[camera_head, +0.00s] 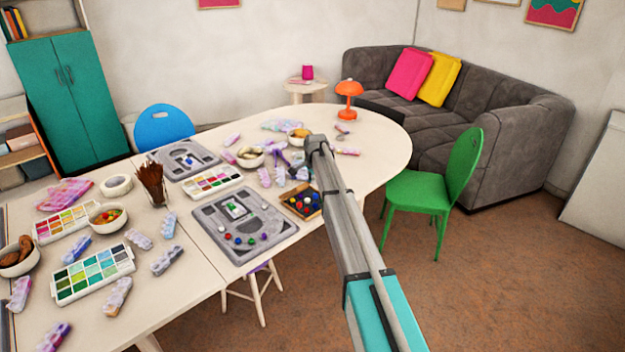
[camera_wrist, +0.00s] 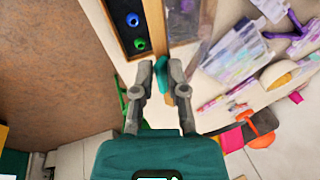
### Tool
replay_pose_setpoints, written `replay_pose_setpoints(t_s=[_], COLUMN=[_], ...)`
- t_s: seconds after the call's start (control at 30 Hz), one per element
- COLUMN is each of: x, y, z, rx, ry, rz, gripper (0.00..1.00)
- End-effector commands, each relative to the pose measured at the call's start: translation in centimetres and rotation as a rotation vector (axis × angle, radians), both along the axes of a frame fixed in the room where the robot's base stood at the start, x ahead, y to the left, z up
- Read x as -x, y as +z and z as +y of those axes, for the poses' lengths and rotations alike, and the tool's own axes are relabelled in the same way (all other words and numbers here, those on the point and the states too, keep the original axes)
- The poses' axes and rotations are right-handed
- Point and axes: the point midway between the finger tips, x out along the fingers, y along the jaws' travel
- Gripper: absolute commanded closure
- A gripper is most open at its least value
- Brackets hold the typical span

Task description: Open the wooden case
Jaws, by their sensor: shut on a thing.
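The wooden case (camera_head: 287,207) lies near the table's front edge, just left of my arm. Whether that piece belongs to the case I cannot tell. In the head view my gripper is hidden behind the arm.
A grey bead board (camera_head: 250,250) with several beads lies left of the case. A paint palette (camera_head: 212,182), bowls and pens crowd the table behind it. An orange lamp (camera_head: 349,90) stands at the far end. A green chair (camera_head: 425,188) is to the right.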

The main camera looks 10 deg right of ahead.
Motion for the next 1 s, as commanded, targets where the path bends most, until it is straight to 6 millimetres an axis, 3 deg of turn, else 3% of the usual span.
replay_pose_setpoints(t_s=[0.57,1.0], x=[-0.5,-2.4], y=[0.5,2.1], z=[0.3,1.5], rx=[0.023,0.095], ry=[0.000,0.000], rz=[0.030,0.130], gripper=[1.00,1.00])
